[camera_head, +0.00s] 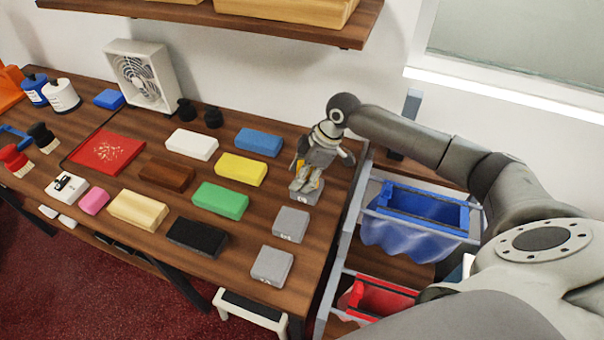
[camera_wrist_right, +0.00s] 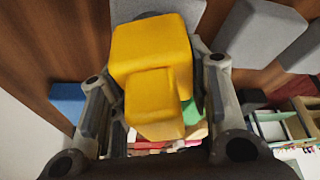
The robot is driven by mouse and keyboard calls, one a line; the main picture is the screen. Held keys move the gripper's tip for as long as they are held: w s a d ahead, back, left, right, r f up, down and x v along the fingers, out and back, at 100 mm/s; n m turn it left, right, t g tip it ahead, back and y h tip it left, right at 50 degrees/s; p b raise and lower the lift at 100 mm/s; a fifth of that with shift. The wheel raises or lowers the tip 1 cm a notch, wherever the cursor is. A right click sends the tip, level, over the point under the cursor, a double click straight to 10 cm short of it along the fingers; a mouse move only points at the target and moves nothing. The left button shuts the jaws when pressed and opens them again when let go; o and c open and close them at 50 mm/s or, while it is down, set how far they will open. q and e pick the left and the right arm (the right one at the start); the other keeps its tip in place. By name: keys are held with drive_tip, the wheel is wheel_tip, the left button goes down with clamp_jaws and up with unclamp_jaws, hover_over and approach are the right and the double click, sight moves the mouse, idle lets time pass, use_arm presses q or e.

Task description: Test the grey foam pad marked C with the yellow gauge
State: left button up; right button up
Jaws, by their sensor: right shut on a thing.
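My right gripper (camera_head: 312,176) is shut on the yellow gauge, of which only a little yellow shows in the head view. In the right wrist view the blocky yellow gauge (camera_wrist_right: 150,60) sits between the two fingers. The gauge is right over the farthest of three grey foam pads (camera_head: 305,195); I cannot tell whether it touches the pad. The other two grey pads (camera_head: 291,224) (camera_head: 272,265) lie in a row toward the front edge. Marks on the pads are too small to read, so I cannot tell which is C. My left gripper is not in view.
Blocks lie to the left of the pads: blue (camera_head: 259,142), yellow (camera_head: 241,169), green (camera_head: 220,200) and black (camera_head: 198,236). A white fan (camera_head: 142,75) stands at the back. A rack with a blue bin (camera_head: 425,208) and red bin (camera_head: 378,300) stands right of the counter.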

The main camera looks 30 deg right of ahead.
sight(302, 163)
drive_tip(key=shift+s+f+p, duration=0.2)
drive_tip(key=shift+p, duration=0.15)
idle(1.4)
wheel_tip(302, 163, up, 2)
drive_tip(key=shift+w+r+p, duration=0.1)
drive_tip(key=shift+w+p, duration=0.05)
drive_tip(key=shift+p, duration=1)
wheel_tip(302, 163, up, 5)
drive_tip(key=p, duration=0.5)
drive_tip(key=shift+r, duration=0.1)
